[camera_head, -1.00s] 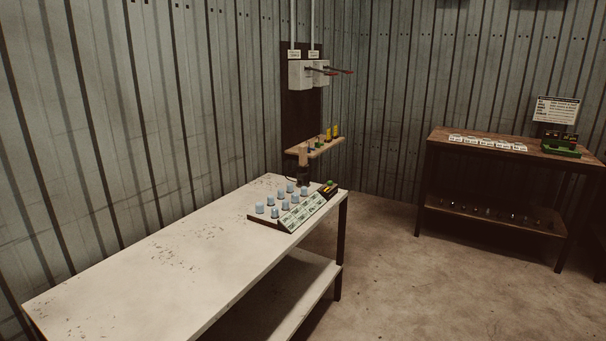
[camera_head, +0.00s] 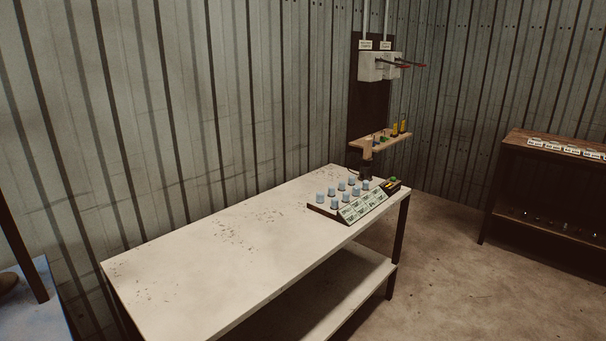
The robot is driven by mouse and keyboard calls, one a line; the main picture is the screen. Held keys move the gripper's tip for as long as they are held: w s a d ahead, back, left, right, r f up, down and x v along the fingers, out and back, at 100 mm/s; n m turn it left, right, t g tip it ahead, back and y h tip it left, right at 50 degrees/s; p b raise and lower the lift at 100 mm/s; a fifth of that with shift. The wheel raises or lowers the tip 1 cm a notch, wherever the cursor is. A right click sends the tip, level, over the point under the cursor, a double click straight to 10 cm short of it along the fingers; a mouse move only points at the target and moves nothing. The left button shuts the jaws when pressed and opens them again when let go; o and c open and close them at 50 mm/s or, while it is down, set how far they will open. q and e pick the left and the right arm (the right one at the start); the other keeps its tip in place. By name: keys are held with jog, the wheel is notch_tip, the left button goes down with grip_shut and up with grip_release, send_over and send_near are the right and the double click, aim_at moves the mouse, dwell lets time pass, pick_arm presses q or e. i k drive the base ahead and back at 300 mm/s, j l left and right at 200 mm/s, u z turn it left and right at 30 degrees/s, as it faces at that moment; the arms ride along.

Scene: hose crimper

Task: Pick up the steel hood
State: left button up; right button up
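I cannot make out a steel hood for certain. A board (camera_head: 324,210) on the far right end of the pale table holds several small blue-grey caps (camera_head: 333,203), standing upright in rows. Green-and-white labels (camera_head: 362,206) run along its sloped front. Whether one of these caps is the steel hood, I cannot tell. Neither of my grippers is in view.
The long pale table (camera_head: 200,265) is mostly bare, with a lower shelf. Behind it are a narrow wooden shelf (camera_head: 372,144) and grey lever boxes (camera_head: 370,66). A dark-framed bench (camera_head: 520,140) stands right. A blue surface (camera_head: 30,310) shows at lower left. Open floor (camera_head: 450,270) lies between table and bench.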

aim_at(365, 172)
jog(key=i+l+u, duration=0.15)
jog(key=u, duration=0.2)
jog(key=i+l+u, duration=0.15)
jog(key=u, duration=0.25)
jog(key=i+l+u, duration=0.1)
jog(key=l+u, duration=0.25)
jog(key=i+l+u, duration=0.3)
jog(key=l, duration=0.5)
jog(key=l+u, duration=0.25)
jog(key=l, duration=0.55)
jog(key=l+u, duration=0.3)
jog(key=l, duration=3.2)
jog(key=i+u, duration=0.05)
jog(key=i, duration=0.05)
